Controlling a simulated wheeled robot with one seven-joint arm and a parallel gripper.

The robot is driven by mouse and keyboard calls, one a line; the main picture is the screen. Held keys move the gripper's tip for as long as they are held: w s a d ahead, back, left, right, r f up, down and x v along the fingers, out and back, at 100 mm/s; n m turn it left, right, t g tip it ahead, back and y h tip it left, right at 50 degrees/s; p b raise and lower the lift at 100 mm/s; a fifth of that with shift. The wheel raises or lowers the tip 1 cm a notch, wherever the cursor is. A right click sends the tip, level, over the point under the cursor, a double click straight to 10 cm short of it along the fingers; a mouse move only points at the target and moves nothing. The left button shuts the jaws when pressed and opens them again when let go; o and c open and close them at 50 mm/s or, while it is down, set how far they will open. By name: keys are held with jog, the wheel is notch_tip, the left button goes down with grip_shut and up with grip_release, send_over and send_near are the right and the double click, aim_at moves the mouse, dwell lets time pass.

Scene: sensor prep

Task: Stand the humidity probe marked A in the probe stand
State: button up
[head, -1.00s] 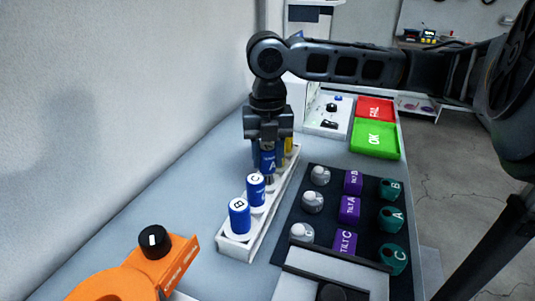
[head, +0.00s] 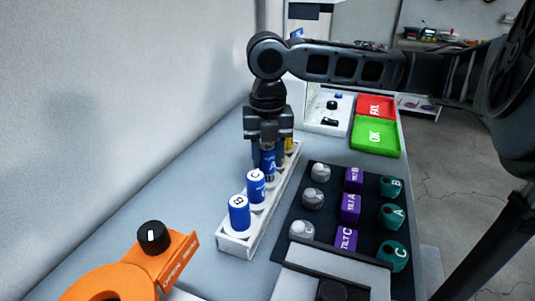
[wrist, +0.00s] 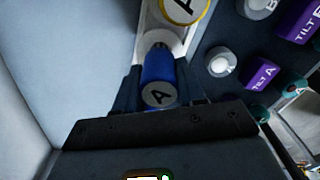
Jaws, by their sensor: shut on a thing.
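My gripper (head: 268,150) points down and is shut on a blue probe marked A (head: 269,167) over the far part of the white probe stand (head: 234,246). In the wrist view the blue probe (wrist: 158,68) sits between the fingers, its grey cap with the letter A towards the camera. Its far end lies by a pale round seat (wrist: 160,38) of the stand; I cannot tell whether it is in the seat. Blue probes marked C (head: 256,188) and B (head: 239,215) stand upright nearer in the stand. A yellow-ringed piece marked A (wrist: 184,10) stands just beyond.
A dark mat (head: 325,222) right of the stand holds grey knobs, purple tilt blocks (head: 350,208) and green pieces (head: 391,216). Red (head: 375,107) and green (head: 376,138) trays lie behind. An orange holder (head: 177,262) is front left. The bench left of the stand is clear.

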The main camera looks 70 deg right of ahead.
jog(key=shift+f+b, duration=0.75)
jog(key=shift+f, duration=0.45)
dwell(1.9)
jog(key=o, duration=1.4)
jog(key=shift+r, duration=0.15)
jog(key=shift+r+p, duration=3.2)
jog(key=shift+r, duration=0.7)
